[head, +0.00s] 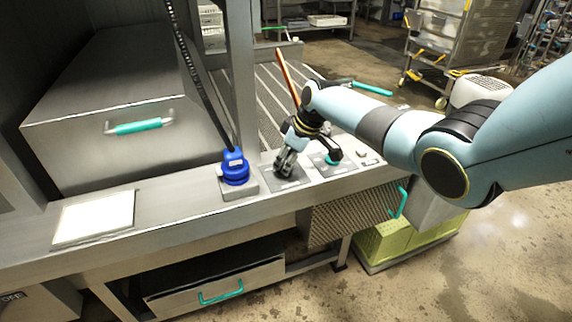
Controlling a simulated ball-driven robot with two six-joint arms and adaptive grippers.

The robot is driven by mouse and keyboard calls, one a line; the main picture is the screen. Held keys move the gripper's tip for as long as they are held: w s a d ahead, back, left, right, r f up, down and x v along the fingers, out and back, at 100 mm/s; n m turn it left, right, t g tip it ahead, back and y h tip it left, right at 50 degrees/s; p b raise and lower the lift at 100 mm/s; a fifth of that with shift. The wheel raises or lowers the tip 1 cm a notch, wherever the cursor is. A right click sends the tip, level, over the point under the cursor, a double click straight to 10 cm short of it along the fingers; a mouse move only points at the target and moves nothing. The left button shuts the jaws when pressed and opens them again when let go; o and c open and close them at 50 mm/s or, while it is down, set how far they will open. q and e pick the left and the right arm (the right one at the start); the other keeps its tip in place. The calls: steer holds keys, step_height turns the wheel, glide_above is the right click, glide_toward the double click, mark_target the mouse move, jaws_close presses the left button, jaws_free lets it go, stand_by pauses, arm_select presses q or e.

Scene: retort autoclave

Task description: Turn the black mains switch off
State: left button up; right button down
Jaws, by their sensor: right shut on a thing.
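My right gripper (285,168) reaches down from the right onto a grey plate (268,177) on the steel ledge. Its dark fingers are shut at the plate, on the black mains switch. The fingers cover most of the switch, so its knob and turned position cannot be made out. My left gripper is not in view.
A blue plug (235,168) with a black cable stands just left of the plate. A teal knob (333,158) on another plate sits close to the right. A white panel (95,217) lies on the ledge at left. An orange rod (288,78) rises behind the gripper.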

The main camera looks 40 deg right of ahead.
steer(key=shift+s+a+f+n, duration=0.1)
steer(key=shift+s+f+n, duration=0.05)
steer(key=shift+f+n, duration=0.2)
stand_by(0.3)
steer(key=c, duration=1.3)
jaws_free()
steer(key=shift+r, duration=0.1)
steer(key=shift+w, duration=0.2)
steer(key=shift+r, duration=0.15)
steer(key=shift+r, duration=0.2)
steer(key=v, duration=1.1)
steer(key=shift+s+d+r, duration=0.1)
steer(key=shift+d+r, duration=0.05)
steer(key=shift+d, duration=0.15)
